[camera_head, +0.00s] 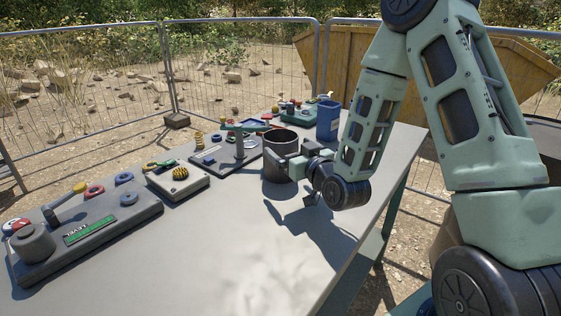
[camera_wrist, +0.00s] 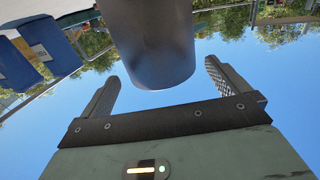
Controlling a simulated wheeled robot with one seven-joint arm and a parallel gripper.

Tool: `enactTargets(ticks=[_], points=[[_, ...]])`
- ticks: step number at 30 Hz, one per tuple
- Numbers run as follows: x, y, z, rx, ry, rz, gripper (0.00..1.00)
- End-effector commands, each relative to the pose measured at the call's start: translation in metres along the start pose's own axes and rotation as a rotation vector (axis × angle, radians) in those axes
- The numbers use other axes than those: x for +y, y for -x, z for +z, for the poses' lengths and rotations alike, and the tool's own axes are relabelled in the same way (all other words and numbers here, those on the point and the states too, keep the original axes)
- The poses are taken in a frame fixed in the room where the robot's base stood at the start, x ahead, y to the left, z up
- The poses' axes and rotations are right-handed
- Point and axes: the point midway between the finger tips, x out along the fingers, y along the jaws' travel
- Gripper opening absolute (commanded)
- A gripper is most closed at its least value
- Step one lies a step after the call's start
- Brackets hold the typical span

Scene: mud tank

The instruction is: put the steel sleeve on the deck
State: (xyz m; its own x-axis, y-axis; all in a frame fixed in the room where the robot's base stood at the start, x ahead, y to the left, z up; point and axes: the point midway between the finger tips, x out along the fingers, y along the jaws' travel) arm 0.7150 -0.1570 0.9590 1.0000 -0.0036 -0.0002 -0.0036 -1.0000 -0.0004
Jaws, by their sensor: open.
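The steel sleeve (camera_head: 281,142) is a dark grey, open-topped cylinder. It appears to stand upright on the pale grey table top (camera_head: 235,225), near the far middle. My gripper (camera_head: 288,160) is at the sleeve's near right side and hides part of its wall. In the wrist view the sleeve (camera_wrist: 152,45) hangs from the top of the picture, between and beyond the two dark fingers. My gripper is open, with gaps between each finger and the sleeve. I cannot tell which surface is the deck.
A blue container (camera_head: 328,121) stands behind and right of the sleeve. Dark panels with fittings (camera_head: 90,228), a grey box (camera_head: 177,182) and another panel (camera_head: 228,154) line the left edge. The front middle of the table is clear. Mesh fencing (camera_head: 240,65) stands behind.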

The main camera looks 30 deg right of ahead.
Motion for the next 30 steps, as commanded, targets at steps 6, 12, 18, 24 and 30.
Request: enactTargets(ticks=[6,12,18,24,30], points=[[0.0,-0.022,-0.002,0.002,-0.001,0.0,1.0],[0.0,-0.051,-0.002,0.002,0.0,0.0,1.0],[0.0,-0.059,-0.001,0.0,0.0,0.0,1.0],[0.0,-0.058,-0.001,0.0,0.0,0.0,0.83],[0.0,-0.058,-0.001,0.0,0.0,0.0,0.28]])
